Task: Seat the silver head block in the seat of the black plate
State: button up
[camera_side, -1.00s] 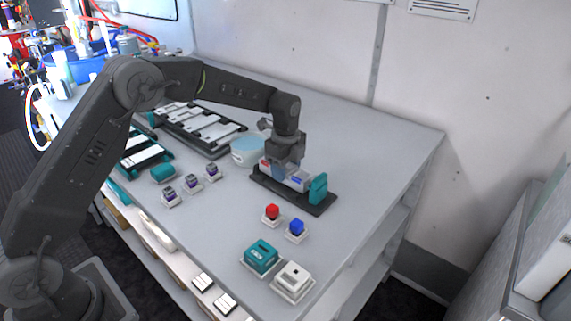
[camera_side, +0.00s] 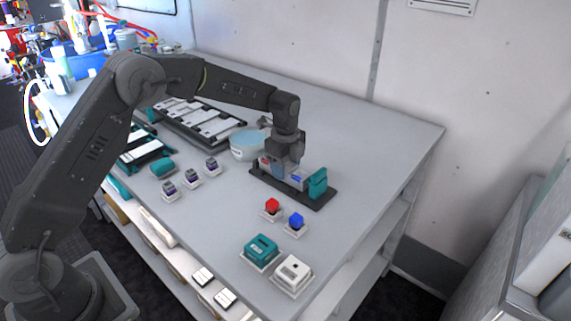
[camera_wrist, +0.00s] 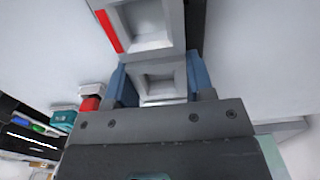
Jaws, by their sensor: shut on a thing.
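The silver head block (camera_side: 296,180), with a red and a blue label, sits low over the black plate (camera_side: 315,204). In the wrist view the silver block (camera_wrist: 150,22) shows square recesses and a red stripe. My gripper (camera_side: 279,172) points down, its bluish fingers closed on the block's middle from both sides. The gripper also shows in the wrist view (camera_wrist: 160,88). A teal piece (camera_side: 317,183) stands upright at the plate's right end. The block's underside and the seat are hidden, so I cannot tell whether it is fully down.
A round pale-blue tub (camera_side: 246,146) stands close behind left of the plate. A red button (camera_side: 271,206) and a blue button (camera_side: 296,222) stand in front. A teal box (camera_side: 261,250) and a white box (camera_side: 293,271) are nearer the front edge. The table's right side is clear.

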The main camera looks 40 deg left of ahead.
jog(key=o, duration=1.6)
jog(key=shift+r, duration=4.05)
